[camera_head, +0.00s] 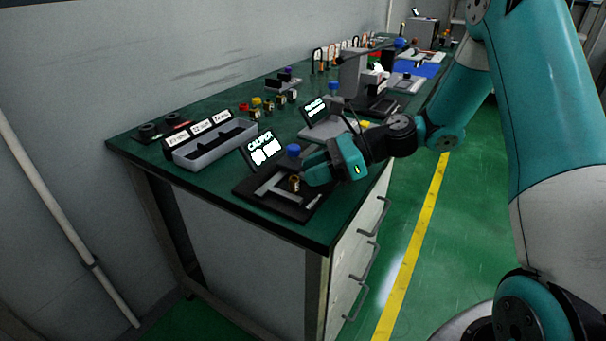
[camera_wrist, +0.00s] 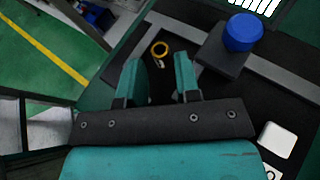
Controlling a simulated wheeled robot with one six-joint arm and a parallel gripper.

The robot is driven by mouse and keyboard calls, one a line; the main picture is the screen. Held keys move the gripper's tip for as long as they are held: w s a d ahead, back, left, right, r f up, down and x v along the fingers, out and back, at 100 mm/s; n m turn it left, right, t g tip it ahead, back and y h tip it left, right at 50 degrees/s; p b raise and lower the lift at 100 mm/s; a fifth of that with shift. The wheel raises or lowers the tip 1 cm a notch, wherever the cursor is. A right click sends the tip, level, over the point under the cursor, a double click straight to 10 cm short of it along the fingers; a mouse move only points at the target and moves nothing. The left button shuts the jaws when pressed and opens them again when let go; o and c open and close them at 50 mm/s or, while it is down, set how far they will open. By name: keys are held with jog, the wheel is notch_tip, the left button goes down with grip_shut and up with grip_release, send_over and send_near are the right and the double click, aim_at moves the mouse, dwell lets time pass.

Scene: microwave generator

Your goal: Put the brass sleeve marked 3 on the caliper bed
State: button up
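A brass sleeve (camera_head: 295,183) stands upright on the black caliper bed (camera_head: 262,205), beside the grey caliper bars. In the wrist view the sleeve shows as a brass ring (camera_wrist: 160,48) with a small pale label on its side; the number cannot be read. My gripper (camera_head: 310,168) is just to the right of the sleeve, low over the bed. In the wrist view my gripper (camera_wrist: 160,75) is open, its two fingers apart with nothing between them. The sleeve lies just beyond the fingertips, roughly in line with the gap, and looks clear of both.
A blue knob (camera_head: 293,150) on a dark block stands at the bed's back; it also shows in the wrist view (camera_wrist: 242,33). The caliper display (camera_head: 262,150) stands behind. A grey sorting tray (camera_head: 212,142) is left. Several small sleeves (camera_head: 268,105) stand farther back.

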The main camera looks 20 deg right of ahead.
jog(key=v, duration=0.9)
jog(key=shift+w+a+p, duration=0.1)
jog(key=shift+p, duration=0.3)
jog(key=s+a+r+n+g+h, duration=0.2)
jog(key=s+a+r+n+g, duration=0.15)
jog(key=a+n, duration=0.45)
jog(key=s+a+r+n+h, duration=0.1)
jog(key=s+a+n+h, duration=0.2)
jog(key=s+n, duration=0.6)
jog(key=s+a+r+n+h, duration=0.2)
jog(key=s+a+n, duration=0.3)
jog(key=s+n, duration=0.4)
jog(key=shift+s+n+h, duration=0.35)
jog(key=shift+n+h, duration=0.55)
jog(key=shift+n, duration=0.3)
jog(key=shift+g, duration=0.25)
jog(key=shift+c, duration=0.5)
